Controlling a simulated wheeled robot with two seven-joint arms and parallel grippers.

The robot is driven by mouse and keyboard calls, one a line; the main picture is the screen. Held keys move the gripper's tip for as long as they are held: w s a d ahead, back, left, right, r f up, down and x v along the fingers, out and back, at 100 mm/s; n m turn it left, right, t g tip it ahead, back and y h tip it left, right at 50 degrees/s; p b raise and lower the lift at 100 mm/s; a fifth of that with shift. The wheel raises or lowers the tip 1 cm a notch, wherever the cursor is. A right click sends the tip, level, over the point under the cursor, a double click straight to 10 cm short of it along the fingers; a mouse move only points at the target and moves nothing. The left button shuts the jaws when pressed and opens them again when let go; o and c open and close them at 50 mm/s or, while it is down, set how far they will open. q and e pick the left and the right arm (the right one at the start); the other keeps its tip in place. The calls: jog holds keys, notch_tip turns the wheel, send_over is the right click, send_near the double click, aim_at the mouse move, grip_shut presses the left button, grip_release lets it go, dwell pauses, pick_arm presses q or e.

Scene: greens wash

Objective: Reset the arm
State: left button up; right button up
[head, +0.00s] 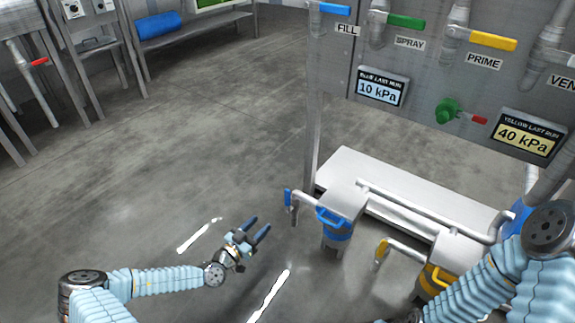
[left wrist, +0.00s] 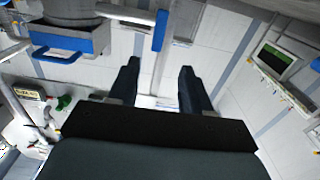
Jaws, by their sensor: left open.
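My left arm comes in from the lower left in the head view. Its left gripper (head: 257,232) is open and empty, held out over the floor, left of the blue-handled pump unit (head: 341,212) and apart from it. In the left wrist view the two dark fingers of the left gripper (left wrist: 158,88) are spread with nothing between them. My right arm fills the lower right of the head view; its gripper cannot be made out.
The wall panel has FILL (head: 330,9), SPRAY (head: 406,21) and PRIME (head: 487,39) handles. Below it are a pale platform (head: 350,168) and a yellow-handled pump unit (head: 446,262). A bench holds a blue roll (head: 158,25) at the back left. The floor at middle left is clear.

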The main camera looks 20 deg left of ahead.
pick_arm(q)
jog(key=s+d+f+m+g+h, duration=0.1)
jog(key=s+d+m+g+h, duration=0.4)
jog(key=d+m, duration=0.6)
jog(key=s+d+f+m+g+h, duration=0.1)
jog(key=s+d+m+g+h, duration=0.2)
jog(key=s+d+m+g, duration=0.75)
jog(key=s+a+f+m+g+y, duration=0.1)
jog(key=s+a+f+m+y, duration=0.25)
jog(key=m, duration=1.25)
jog(key=s+a+f+m+g+y, duration=0.15)
jog(key=s+m+y, duration=0.45)
jog(key=m, duration=1)
notch_tip(320, 180, up, 15)
jog(key=w+a+m+t+p, duration=0.1)
jog(key=m+p, duration=1.2)
jog(key=shift+f+t, duration=0.2)
jog(key=shift+t, duration=0.2)
